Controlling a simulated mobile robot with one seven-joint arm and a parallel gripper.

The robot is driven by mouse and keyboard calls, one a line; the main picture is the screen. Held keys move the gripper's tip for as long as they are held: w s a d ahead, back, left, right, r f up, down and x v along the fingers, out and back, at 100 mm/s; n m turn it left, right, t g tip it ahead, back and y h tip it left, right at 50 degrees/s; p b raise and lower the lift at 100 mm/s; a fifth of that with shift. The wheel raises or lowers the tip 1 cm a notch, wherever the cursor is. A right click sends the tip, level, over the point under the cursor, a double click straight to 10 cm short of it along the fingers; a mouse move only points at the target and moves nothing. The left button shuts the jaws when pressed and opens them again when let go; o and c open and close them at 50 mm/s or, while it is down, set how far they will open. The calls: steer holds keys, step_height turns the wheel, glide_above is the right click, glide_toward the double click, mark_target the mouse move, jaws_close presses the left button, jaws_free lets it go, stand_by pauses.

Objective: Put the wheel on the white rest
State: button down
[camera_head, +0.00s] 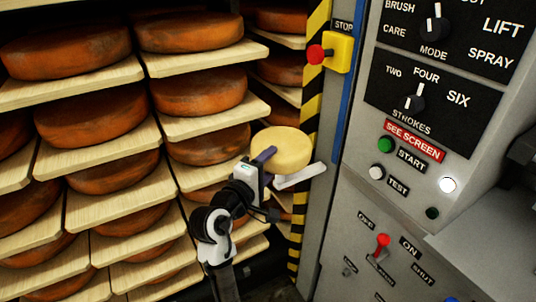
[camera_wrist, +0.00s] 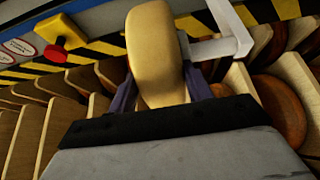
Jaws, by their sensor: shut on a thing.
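A pale yellow cheese wheel (camera_head: 283,149) is held in my gripper (camera_head: 264,163), in front of the shelves. In the wrist view the wheel (camera_wrist: 154,45) stands between the two dark blue fingers of my gripper (camera_wrist: 160,92), which are shut on its sides. The white rest (camera_head: 300,177) is a pale arm just below and right of the wheel in the head view. In the wrist view the white rest (camera_wrist: 228,40) is close to the wheel's right side. The wheel covers part of it, and I cannot tell whether they touch.
Shelves of orange-brown wheels (camera_head: 85,110) on wooden boards (camera_head: 100,175) fill the left. A grey machine panel (camera_head: 350,215) with knobs and switches stands at the right. A red stop button (camera_head: 316,54) on a yellow box and a black-yellow striped post (camera_head: 309,105) lie between.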

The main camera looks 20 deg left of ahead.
stand_by(0.3)
steer(key=c, duration=1.1)
jaws_free()
steer(key=shift+f, duration=0.15)
steer(key=o, duration=0.5)
steer(key=shift+c, duration=0.2)
